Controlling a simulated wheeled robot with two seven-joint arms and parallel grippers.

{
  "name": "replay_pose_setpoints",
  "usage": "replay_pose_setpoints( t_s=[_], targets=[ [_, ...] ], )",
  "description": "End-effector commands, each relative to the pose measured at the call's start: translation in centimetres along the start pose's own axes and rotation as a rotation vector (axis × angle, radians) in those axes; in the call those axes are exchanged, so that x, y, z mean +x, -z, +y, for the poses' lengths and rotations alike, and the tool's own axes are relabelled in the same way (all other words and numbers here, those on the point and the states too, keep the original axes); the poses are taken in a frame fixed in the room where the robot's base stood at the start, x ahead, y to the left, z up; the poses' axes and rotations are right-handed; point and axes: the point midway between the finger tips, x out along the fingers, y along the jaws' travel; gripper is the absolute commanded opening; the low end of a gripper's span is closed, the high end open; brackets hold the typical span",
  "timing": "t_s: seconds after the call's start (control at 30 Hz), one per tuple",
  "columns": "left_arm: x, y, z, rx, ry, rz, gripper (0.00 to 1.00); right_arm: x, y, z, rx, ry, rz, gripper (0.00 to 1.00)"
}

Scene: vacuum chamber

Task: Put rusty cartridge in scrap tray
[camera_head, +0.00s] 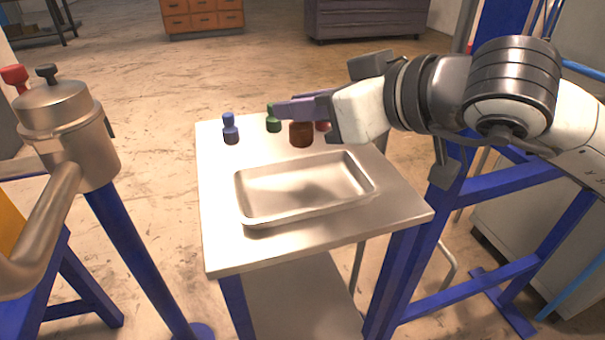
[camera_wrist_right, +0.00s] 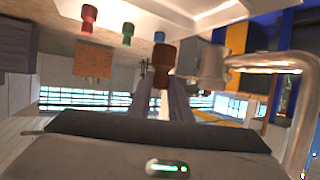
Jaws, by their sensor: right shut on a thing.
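The rusty cartridge (camera_head: 301,134) is brown-orange and appears upright just beyond the scrap tray's far edge. It also shows between the fingertips in the right wrist view (camera_wrist_right: 163,55). My right gripper (camera_head: 297,112) is shut on it, reaching in from the right over the table. I cannot tell for sure whether the cartridge is clear of the table top. The scrap tray (camera_head: 257,218) is a shallow metal rectangle on the table and looks empty, with a shadow inside. Its pale rim shows at the top of the wrist view (camera_wrist_right: 222,14). My left gripper is out of view.
A blue cartridge (camera_head: 230,130), a green cartridge (camera_head: 273,121) and a partly hidden red cartridge (camera_head: 322,126) stand along the back of the table (camera_head: 222,240). A metal vessel with a pipe (camera_head: 67,125) stands to the left. The table's front left is clear.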

Motion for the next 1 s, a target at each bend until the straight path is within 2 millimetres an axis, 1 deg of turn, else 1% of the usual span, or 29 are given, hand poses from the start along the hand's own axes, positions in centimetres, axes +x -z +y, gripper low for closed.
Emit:
replay_pose_setpoints(
  t_s=[0.03,0.1,0.2,0.4,0.6,0.67,0.87,0.97,1.0],
  targets=[
    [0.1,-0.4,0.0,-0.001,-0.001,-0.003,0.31,0.5,-1.3,-0.1,0.001,0.003,-0.005,0.0],
    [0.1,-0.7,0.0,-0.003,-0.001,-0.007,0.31,1.0,-2.6,-0.1,0.001,0.001,-0.006,0.0],
    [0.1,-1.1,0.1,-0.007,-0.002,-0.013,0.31,1.5,-3.9,-0.1,0.0,0.0,-0.005,0.0],
    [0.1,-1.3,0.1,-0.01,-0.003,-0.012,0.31,2.1,-5.3,0.0,-0.001,-0.002,-0.003,0.0],
    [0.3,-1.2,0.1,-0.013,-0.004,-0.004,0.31,3.1,-7.9,0.0,0.0,-0.001,-0.004,0.0],
    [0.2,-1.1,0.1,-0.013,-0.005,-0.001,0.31,3.3,-8.2,0.0,-0.002,-0.002,-0.003,0.0],
    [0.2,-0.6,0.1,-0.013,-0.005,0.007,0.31,3.2,-8.1,0.0,-0.002,-0.002,-0.002,0.0],
    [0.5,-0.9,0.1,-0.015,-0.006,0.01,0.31,3.4,-8.5,0.0,-0.003,-0.003,-0.001,0.0],
    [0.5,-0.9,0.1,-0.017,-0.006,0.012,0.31,3.4,-8.5,0.0,-0.003,-0.003,-0.002,0.2]
  ],
)
